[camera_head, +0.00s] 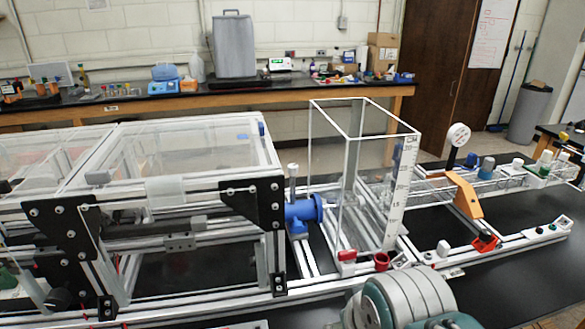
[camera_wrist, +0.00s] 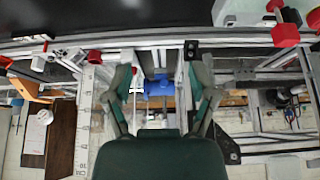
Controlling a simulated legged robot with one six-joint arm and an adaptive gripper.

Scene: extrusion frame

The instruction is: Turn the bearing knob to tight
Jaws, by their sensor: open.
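I cannot tell for certain which part is the bearing knob. The wrist view shows a red knob (camera_wrist: 285,35) at the upper right and a smaller red piece (camera_wrist: 95,57) by the tank's scale. My gripper (camera_wrist: 162,76) is open and empty, its two green fingers spread. A blue fitting (camera_wrist: 158,88) shows beyond and between them, apparently untouched. In the head view my arm fills the bottom centre; its fingertips are hidden.
The clear tank (camera_head: 402,190) stands upright on the extrusion frame (camera_head: 200,302). A blue flanged fitting (camera_head: 303,210) sits left of it. An orange bracket (camera_head: 465,195) and a white dial (camera_head: 458,135) stand to the right. Bare black bench top (camera_head: 520,275) lies at the right.

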